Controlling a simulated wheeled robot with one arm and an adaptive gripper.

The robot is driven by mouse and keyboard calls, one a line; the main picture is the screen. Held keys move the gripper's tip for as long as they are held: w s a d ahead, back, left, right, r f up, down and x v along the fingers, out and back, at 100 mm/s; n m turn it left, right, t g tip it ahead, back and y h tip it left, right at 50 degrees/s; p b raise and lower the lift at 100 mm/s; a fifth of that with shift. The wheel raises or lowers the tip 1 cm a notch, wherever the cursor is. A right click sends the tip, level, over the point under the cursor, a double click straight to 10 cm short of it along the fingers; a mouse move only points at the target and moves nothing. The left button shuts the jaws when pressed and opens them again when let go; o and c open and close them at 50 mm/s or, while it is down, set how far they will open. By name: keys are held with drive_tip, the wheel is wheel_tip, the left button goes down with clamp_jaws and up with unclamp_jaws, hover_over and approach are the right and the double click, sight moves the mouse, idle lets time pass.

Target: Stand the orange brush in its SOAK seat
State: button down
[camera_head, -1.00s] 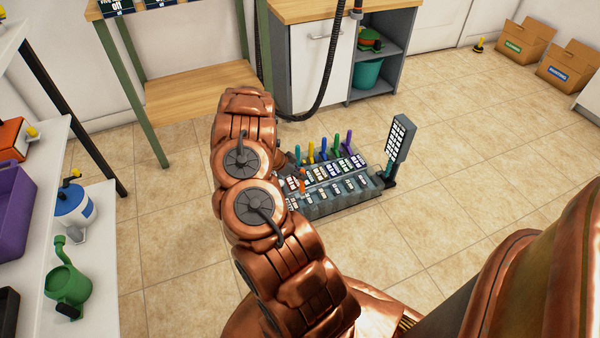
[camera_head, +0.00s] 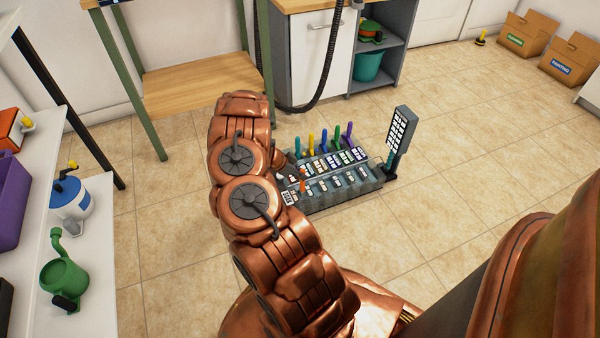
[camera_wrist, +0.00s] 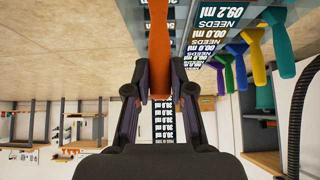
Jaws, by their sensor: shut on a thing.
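The orange brush (camera_wrist: 159,45) is between my gripper's (camera_wrist: 159,90) fingers in the wrist view, and the gripper is shut on it. A small bit of the orange brush also shows in the head view (camera_head: 302,186), at the left end of the grey rack (camera_head: 345,202). My arm hides most of the gripper there. The rack has rows of seats with white labels. In the wrist view, labels read "NEEDS" and amounts in ml, upside down. I cannot read a SOAK label, and cannot tell whether the brush's lower end touches a seat.
Purple, blue, yellow and green brushes (camera_head: 324,139) stand along the rack's back row. A dark display panel (camera_head: 402,133) rises at its right end. A wooden-shelf table (camera_head: 200,84) and a cabinet (camera_head: 318,60) stand behind.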

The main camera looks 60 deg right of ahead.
drive_tip(key=shift+f+b, duration=1.1)
drive_tip(key=shift+f, duration=0.55)
drive_tip(key=c, duration=0.9)
unclamp_jaws()
drive_tip(key=shift+r, duration=0.15)
drive_tip(key=v, duration=1.1)
drive_tip(key=shift+w+a+r, duration=0.1)
drive_tip(key=shift+a+r, duration=0.15)
drive_tip(key=shift+r, duration=0.05)
